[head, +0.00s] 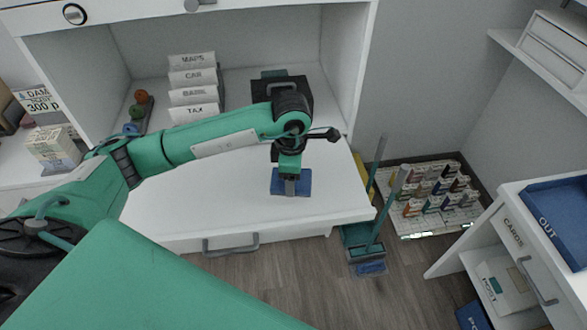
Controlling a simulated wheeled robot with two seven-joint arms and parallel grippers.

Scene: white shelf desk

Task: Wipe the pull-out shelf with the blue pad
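The pull-out shelf (225,205) is a white board drawn out below the desk's compartment, with a grey handle (231,244) on its front. The blue pad (303,184) lies flat on the shelf, right of its middle. My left gripper (290,187) points down over the pad. Its narrow grey fingers are close together at the middle of the pad and look shut on it. The fingertips and any grip on the pad are small and partly hidden. My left arm crosses over the shelf's left part. My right gripper is not in view.
Labelled white files (193,86) and a black box (295,88) stand in the compartment behind the shelf. Coloured balls (138,112) sit at its left. The shelf's front left is bare.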

